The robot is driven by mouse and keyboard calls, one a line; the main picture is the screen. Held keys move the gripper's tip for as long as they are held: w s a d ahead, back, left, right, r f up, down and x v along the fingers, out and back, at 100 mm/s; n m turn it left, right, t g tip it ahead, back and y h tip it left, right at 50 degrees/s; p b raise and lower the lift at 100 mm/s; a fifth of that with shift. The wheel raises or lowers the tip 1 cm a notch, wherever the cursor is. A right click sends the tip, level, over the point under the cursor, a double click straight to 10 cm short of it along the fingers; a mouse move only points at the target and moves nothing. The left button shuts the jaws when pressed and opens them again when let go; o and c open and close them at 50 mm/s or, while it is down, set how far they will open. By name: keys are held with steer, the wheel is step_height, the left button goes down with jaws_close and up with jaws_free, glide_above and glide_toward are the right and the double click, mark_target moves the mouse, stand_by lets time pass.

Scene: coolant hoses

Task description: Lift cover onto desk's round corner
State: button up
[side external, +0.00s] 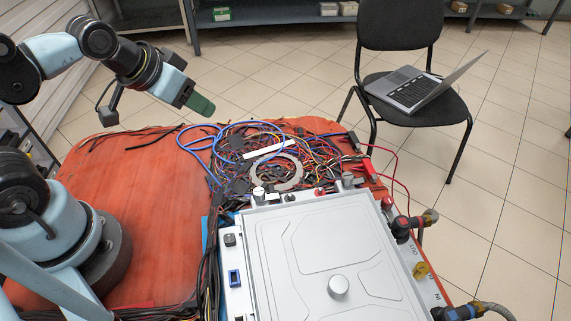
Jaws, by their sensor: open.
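The cover is a light grey flat panel (310,250) with a round knob (338,286) near its front. It lies on top of the white box in the lower middle of the side external view. The desk (160,225) is orange-red with rounded corners; its bare left part shows beside the box. My gripper (198,104) is at the upper left, raised above the desk's far left edge and well away from the cover. It is open, with dark green fingertips, and nothing shows between them. The front edge of the cover is cut off by the frame.
A tangle of coloured cables (290,150) covers the desk behind the box, with a pale ring (277,172) on it. Hose fittings (408,225) stick out at the box's right side. A black chair (415,100) holding a laptop (415,88) stands beyond the desk.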

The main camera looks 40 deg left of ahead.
steer(key=shift+o, duration=1.2)
step_height(320, 180, up, 3)
steer(key=m+g+h, duration=0.4)
steer(key=m+g, duration=0.6)
steer(key=m, duration=1.6)
glide_above(339, 284)
steer(key=w+a, duration=0.3)
steer(key=a, duration=0.1)
steer(key=shift+y, duration=0.3)
steer(key=x, duration=1.1)
steer(key=shift+d, duration=0.15)
jaws_close()
